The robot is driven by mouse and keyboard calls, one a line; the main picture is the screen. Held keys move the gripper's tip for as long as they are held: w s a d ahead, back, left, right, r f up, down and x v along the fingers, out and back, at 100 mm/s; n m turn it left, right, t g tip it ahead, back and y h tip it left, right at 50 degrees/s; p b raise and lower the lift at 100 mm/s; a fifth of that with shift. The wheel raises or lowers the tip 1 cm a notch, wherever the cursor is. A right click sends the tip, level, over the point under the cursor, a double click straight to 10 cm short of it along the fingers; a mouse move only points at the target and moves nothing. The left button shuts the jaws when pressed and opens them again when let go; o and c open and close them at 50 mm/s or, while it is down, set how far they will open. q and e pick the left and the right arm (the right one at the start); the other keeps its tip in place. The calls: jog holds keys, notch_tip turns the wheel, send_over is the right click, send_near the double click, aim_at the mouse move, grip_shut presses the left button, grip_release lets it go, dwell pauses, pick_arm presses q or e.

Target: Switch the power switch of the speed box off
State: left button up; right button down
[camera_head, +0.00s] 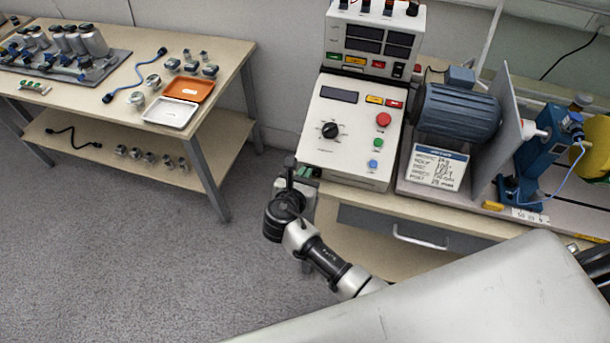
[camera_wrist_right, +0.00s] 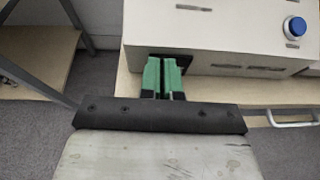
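The speed box (camera_head: 350,125) is a white sloped box on the bench. It carries a small dark display, a black knob (camera_head: 330,130) and red, green and blue buttons. Its front face (camera_wrist_right: 220,35) fills the upper right of the right wrist view. My right gripper (camera_head: 291,170) is at the box's lower left front corner. In the right wrist view its green fingertips (camera_wrist_right: 166,64) are close together with a thin gap, nothing visible between them. A dark patch (camera_wrist_right: 186,73) on the box lies right behind the tips, partly hidden; I cannot tell whether it is the power switch. My left gripper is not in view.
A second instrument box (camera_head: 375,40) stands behind the speed box. A blue motor (camera_head: 457,112) and a label card (camera_head: 437,169) are to its right. A drawer handle (camera_head: 419,238) is below the bench edge. A side table (camera_head: 215,60) with trays stands left, across open floor.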

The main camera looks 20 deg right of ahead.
jog(key=shift+w+d+r, duration=0.15)
jog(key=shift+d+r, duration=0.15)
jog(key=shift+d+p, duration=0.2)
jog(key=shift+p, duration=0.2)
jog(key=shift+s+d+p, duration=0.15)
jog(key=shift+s+p, duration=0.15)
jog(key=shift+p, duration=0.05)
jog(key=shift+s+d+f, duration=0.1)
jog(key=shift+s+d, duration=0.15)
jog(key=shift+d, duration=0.05)
